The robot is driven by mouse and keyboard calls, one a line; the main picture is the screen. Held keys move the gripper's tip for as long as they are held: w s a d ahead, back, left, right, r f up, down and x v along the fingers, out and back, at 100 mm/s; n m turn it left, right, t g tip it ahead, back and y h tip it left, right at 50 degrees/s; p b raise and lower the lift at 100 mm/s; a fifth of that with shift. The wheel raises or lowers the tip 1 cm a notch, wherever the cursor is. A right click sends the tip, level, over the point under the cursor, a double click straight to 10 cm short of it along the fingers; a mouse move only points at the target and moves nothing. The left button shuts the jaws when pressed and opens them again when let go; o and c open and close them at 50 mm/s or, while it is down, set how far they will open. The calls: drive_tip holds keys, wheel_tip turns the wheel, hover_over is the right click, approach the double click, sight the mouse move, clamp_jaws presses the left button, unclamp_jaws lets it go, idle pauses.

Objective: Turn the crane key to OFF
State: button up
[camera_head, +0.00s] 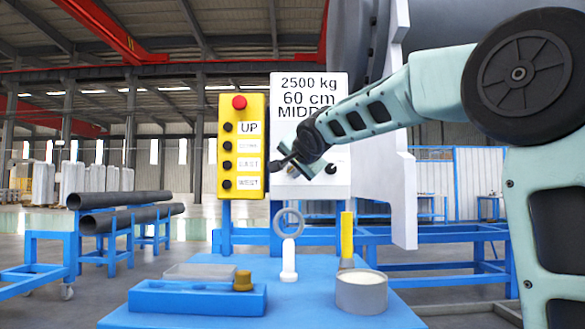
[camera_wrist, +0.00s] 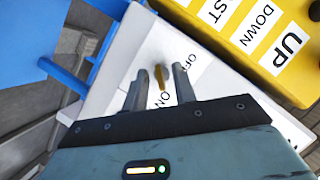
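The brass-coloured key (camera_wrist: 160,78) stands on a white panel (camera_wrist: 120,52) in the wrist view, with the printed words OFF and ON beside it. The key's lower end in the picture lies near ON; its exact setting is hard to tell. My gripper (camera_wrist: 159,70) is open, with one dark finger on each side of the key. Gaps show between key and fingers, and I see no clear contact. In the head view my gripper (camera_head: 285,165) is in front of the white panel (camera_head: 305,90), and the key cannot be made out there.
A yellow button box (camera_head: 241,178) with a red knob stands left of the panel. A blue table (camera_head: 270,305) below holds a blue tray (camera_head: 175,300), a round tin (camera_head: 361,294) and a white stand with a ring. A large grey flange (camera_head: 401,200) rises at right.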

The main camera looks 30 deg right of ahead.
clamp_jaws()
drive_tip(key=n+g+h+b, duration=0.1)
drive_tip(key=n, duration=0.1)
drive_tip(key=shift+a+n, duration=0.1)
drive_tip(key=shift+n, duration=0.3)
drive_tip(key=shift+n+g+h+b, duration=0.3)
drive_tip(key=shift+n+g+h, duration=0.4)
drive_tip(key=shift+n, duration=0.5)
drive_tip(key=n+h, duration=0.1)
drive_tip(key=n+g+h, duration=0.1)
drive_tip(key=n, duration=0.1)
drive_tip(key=shift+w+a+n, duration=0.1)
drive_tip(key=shift+a+n, duration=0.05)
drive_tip(key=shift+n, duration=0.15)
drive_tip(key=n+g+h, duration=0.1)
drive_tip(key=n+h, duration=0.1)
drive_tip(key=n, duration=0.1)
drive_tip(key=shift+f+b, duration=0.1)
drive_tip(key=shift+b, duration=0.25)
drive_tip(key=shift+n, duration=0.3)
